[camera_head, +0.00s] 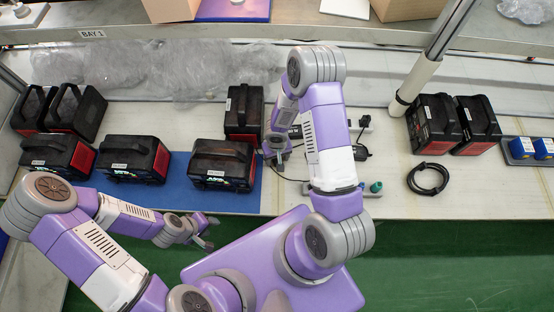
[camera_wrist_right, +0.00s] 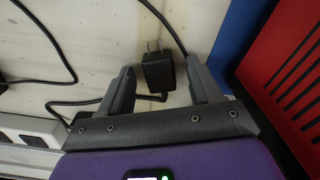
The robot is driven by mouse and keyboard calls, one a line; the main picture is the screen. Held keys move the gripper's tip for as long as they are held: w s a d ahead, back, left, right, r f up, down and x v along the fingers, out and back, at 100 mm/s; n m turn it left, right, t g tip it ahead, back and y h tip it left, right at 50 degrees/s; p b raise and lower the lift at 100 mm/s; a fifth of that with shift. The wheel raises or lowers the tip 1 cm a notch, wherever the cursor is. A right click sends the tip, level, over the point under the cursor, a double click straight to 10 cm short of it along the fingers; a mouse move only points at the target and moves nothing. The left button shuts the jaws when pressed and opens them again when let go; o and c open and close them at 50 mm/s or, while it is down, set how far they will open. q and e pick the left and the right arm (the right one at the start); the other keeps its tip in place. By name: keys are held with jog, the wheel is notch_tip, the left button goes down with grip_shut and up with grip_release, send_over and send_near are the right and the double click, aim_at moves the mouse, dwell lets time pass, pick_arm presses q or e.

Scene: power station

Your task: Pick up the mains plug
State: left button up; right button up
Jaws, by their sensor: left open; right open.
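The mains plug (camera_wrist_right: 158,72) is a black block with metal prongs, lying on the pale bench in the right wrist view. A thin black cable runs from it. My right gripper (camera_head: 277,153) is open, with one finger on each side of the plug in its wrist view; I cannot tell whether either touches it. In the head view the plug is hidden by my right gripper and arm. My left gripper (camera_head: 211,232) is open and empty, low over the front edge of the bench.
Black and red power stations (camera_head: 222,167) stand on a blue mat (camera_head: 192,198) left of my right gripper. A white socket strip (camera_wrist_right: 30,132) lies beside it. A coiled black cable (camera_head: 428,178) lies on the right, near two more stations (camera_head: 434,125). Clear plastic wrap (camera_head: 150,70) covers the back.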

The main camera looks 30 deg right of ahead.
jog(key=c, duration=1.1)
notch_tip(320, 180, up, 10)
jog(key=shift+r+p, duration=0.1)
jog(key=shift+p, duration=1.05)
